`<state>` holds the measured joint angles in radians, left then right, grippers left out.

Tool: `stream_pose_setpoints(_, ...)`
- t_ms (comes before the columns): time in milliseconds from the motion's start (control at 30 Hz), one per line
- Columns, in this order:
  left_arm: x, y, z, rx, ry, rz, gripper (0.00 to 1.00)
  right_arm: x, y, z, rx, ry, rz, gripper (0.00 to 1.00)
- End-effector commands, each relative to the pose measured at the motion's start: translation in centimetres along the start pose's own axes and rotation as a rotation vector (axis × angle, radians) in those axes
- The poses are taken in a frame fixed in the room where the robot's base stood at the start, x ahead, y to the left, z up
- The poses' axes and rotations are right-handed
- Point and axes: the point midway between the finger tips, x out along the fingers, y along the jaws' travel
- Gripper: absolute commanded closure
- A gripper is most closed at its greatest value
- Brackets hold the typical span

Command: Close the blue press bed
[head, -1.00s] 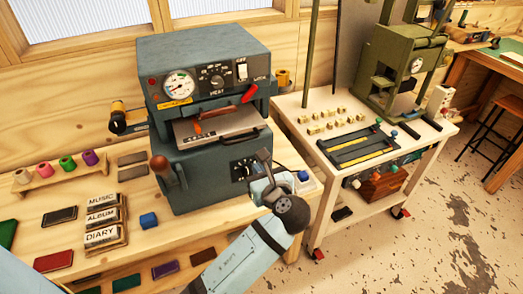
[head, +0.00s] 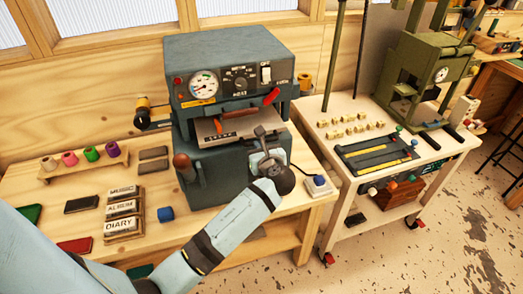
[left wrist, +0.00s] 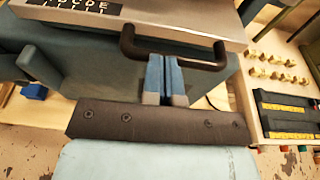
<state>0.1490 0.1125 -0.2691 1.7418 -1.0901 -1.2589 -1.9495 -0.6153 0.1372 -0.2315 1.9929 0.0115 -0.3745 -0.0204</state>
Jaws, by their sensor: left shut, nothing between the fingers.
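The blue press (head: 215,172) stands on the wooden bench. Its bed (head: 222,127), a metal plate with a black handle, sticks out at the front; it also shows in the left wrist view (left wrist: 190,22). My left gripper (head: 262,135) is at the bed's front right in the head view, shut and empty. In the left wrist view my left fingertips (left wrist: 163,62) overlap the bar of the black handle (left wrist: 198,66); I cannot tell whether they touch it. My right gripper is not in view.
Label blocks (head: 122,208), a blue block (head: 166,214) and a spool rack (head: 80,160) lie left of the press. A blue button box (head: 319,186) sits at its right. A white cart (head: 345,125) with type pieces and a green press (head: 425,75) stands further right.

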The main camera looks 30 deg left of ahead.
Motion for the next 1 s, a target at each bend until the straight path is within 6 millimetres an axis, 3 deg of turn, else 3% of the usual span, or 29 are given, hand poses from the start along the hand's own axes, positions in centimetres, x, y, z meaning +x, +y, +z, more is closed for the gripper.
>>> stream_pose_setpoints(267, 0.2, 0.0, 0.2, 0.000, -0.001, 0.000, 1.00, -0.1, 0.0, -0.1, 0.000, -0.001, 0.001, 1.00)
stream_pose_setpoints(600, 4.6, -0.1, 1.2, -0.001, -0.002, 0.001, 1.00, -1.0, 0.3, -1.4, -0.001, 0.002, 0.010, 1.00)
stream_pose_setpoints(1000, 4.5, 0.0, 1.4, -0.004, -0.007, 0.002, 1.00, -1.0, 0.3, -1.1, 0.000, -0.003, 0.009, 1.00)
